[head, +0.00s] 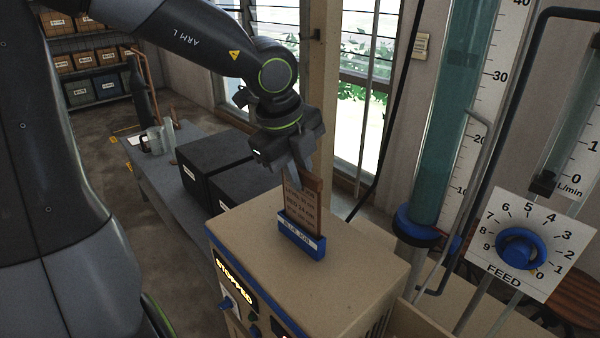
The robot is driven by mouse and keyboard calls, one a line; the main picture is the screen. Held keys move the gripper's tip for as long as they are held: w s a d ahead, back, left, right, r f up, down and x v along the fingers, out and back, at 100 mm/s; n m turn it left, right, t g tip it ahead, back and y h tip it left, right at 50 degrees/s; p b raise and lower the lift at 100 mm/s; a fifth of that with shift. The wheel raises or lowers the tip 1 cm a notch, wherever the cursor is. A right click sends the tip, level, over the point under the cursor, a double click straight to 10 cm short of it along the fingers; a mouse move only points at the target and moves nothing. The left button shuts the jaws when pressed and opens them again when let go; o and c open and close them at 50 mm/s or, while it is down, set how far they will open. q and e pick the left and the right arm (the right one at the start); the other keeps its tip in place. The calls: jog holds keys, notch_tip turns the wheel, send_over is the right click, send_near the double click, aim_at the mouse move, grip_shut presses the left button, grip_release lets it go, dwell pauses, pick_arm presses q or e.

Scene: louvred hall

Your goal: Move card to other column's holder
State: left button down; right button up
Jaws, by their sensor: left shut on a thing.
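A brown card (302,205) with lines of dark text stands upright in a blue holder (302,241) on top of a beige cabinet (345,245). My left gripper (300,180) reaches down from above and is shut on the card's upper part; the fingers cover some of its top edge. The card's lower edge is hidden by the holder, so I cannot tell whether it rests on the bottom. A tall column of teal liquid (447,120) with a blue base stands to the right. No second holder shows. My right gripper is not in view.
A feed dial (520,248) on a white plate stands at the right, beside thin pipes. The cabinet front has a lit "STOPPED" display (233,279) and blue knobs. Dark boxes (215,165) sit on a grey bench behind. Shelves with bins (90,60) stand far left.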

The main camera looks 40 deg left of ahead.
pick_arm(q)
jog(key=shift+w+r, duration=0.15)
jog(key=shift+r, duration=0.05)
notch_tip(320, 180, up, 9)
jog(key=p, duration=0.9)
jog(key=shift+r+p, duration=0.35)
jog(key=shift+f, duration=0.2)
jog(key=shift+f+b, duration=0.4)
jog(key=shift+b, duration=0.15)
jog(key=shift+r, duration=0.1)
jog(key=shift+a, duration=0.1)
